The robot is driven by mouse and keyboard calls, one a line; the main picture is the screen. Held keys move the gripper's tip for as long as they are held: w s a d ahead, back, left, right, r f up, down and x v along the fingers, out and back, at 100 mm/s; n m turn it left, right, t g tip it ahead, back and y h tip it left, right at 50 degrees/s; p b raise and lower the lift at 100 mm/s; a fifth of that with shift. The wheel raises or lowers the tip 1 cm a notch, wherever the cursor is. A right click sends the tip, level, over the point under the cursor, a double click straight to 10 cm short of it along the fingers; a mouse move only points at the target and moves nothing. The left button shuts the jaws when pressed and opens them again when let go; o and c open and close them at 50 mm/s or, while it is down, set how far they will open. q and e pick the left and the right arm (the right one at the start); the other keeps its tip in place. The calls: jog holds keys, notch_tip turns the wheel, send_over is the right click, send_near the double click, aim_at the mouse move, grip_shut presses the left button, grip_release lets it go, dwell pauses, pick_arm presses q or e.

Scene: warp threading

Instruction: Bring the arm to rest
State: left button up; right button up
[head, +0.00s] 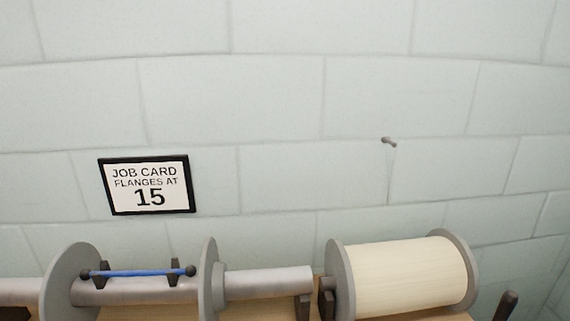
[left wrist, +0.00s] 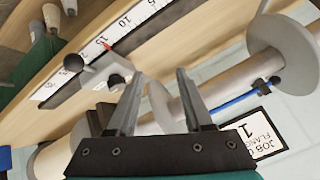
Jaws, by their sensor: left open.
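My left gripper (left wrist: 157,78) shows in the left wrist view, its two fingers spread apart with no object held between them. The wooden bench and a grey shaft lie beyond the fingers. No gripper or arm shows in the head view, and my right gripper is in neither view. In the head view, a grey shaft (head: 270,281) carries two grey flanges, a left one (head: 64,272) and a right one (head: 209,280). A blue rod (head: 135,272) with dark round ends spans between them on dark supports.
A cream spool (head: 405,275) stands at the right. A job card (head: 149,185) on the block wall reads "FLANGES AT 15". A peg (head: 388,141) sticks out of the wall. A ruler strip (left wrist: 125,28) with a red mark runs along the bench in the left wrist view.

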pick_arm(q)
jog(key=s+d+f+n+g+h, duration=0.1)
jog(key=s+d+f+g, duration=0.15)
jog(key=s, duration=0.25)
jog(key=s+d+f+n+g+h, duration=0.1)
jog(key=s+d+f+g, duration=0.15)
jog(key=s, duration=0.25)
notch_tip(320, 180, down, 23)
jog(key=s+g, duration=0.1)
jog(key=s, duration=0.1)
jog(key=s+a+f+g, duration=0.1)
jog(key=s+a+f, duration=0.2)
jog(key=s+f, duration=1)
jog(key=shift+s+f+g, duration=0.3)
jog(key=shift+s, duration=0.8)
jog(key=shift+a, duration=0.1)
